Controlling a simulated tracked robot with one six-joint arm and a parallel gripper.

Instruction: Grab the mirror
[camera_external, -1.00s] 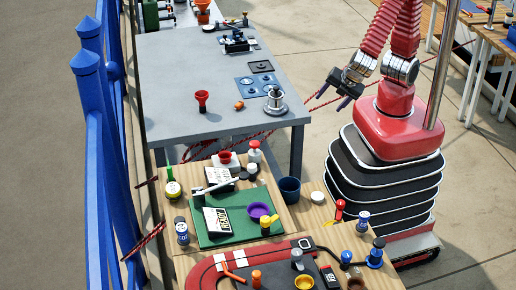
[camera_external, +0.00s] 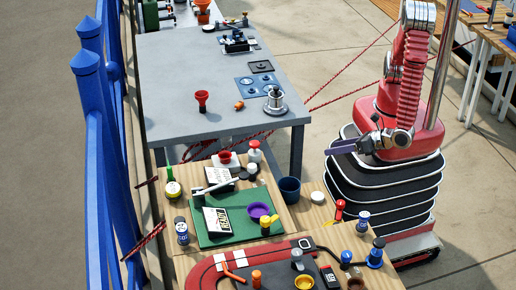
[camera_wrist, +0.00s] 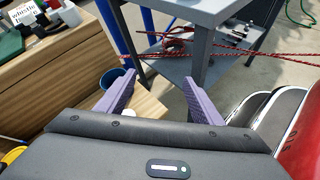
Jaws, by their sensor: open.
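I cannot make out for sure which thing is the mirror. A pale bar with a dark round end (camera_external: 217,186) lies at the back of the green mat (camera_external: 215,239) on the wooden table; I cannot tell if it is the mirror. My gripper (camera_external: 338,146) is open and empty, right of that table and in front of my base, with its purple fingers pointing left. In the wrist view my gripper (camera_wrist: 160,80) shows both fingers spread, with nothing between them.
A grey table (camera_external: 180,105) stands behind the wooden one, with red ropes near its legs. A dark blue cup (camera_external: 289,190) and a white round thing (camera_external: 317,197) are at the wooden table's right side. A blue fence (camera_external: 95,160) runs along the left.

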